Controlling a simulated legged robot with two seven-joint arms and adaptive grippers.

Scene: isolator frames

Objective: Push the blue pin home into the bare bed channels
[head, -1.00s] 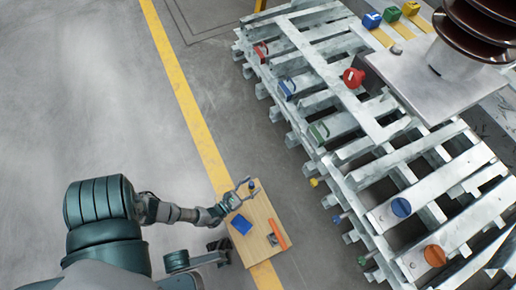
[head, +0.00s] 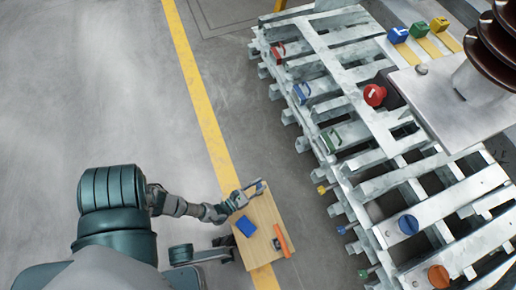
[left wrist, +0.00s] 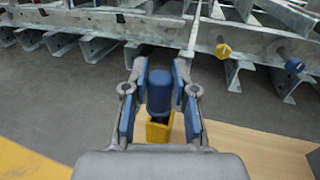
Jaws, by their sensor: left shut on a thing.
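The blue pin (head: 342,230) sticks out of the near side of the grey bed frame (head: 400,185), its shank toward a channel; it also shows at the right of the left wrist view (left wrist: 293,65). My left gripper (head: 256,188) is over the far end of a wooden board, apart from this pin. In the left wrist view, its blue-padded fingers (left wrist: 160,98) are shut on a blue-topped cylinder (left wrist: 160,90). A yellow holder (left wrist: 158,131) is below the cylinder; whether they touch is unclear.
The wooden board (head: 262,212) carries a blue block (head: 246,226) and an orange bar (head: 283,240). Yellow (head: 321,189) and green (head: 364,272) pins flank the blue pin. Grey floor lies between board and frame. Blue and orange round caps sit on the frame.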

